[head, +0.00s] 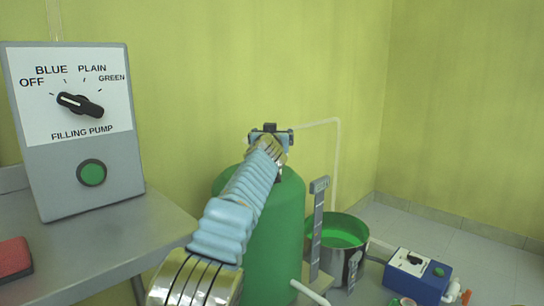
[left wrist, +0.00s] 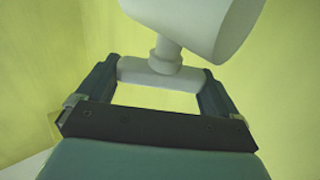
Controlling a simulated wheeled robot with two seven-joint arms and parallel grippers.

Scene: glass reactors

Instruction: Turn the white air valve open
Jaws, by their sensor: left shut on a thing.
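The white air valve (left wrist: 200,28) fills the top of the left wrist view, with a thick round body, a short stem and a white crossbar handle (left wrist: 135,70). My left gripper (left wrist: 157,76) is shut on this handle, with one dark finger at each end of the bar. In the head view my left gripper (head: 271,135) is at the top of a large green vessel (head: 277,235). My arm and gripper hide the valve there. My right gripper is in neither view.
A grey filling pump box (head: 85,180) with a black knob stands on a grey table (head: 85,240) at the left, near a red object (head: 14,257). Right of the vessel are an upright grey bar (head: 317,225), a metal pot (head: 340,235) with green contents and a blue box (head: 417,275).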

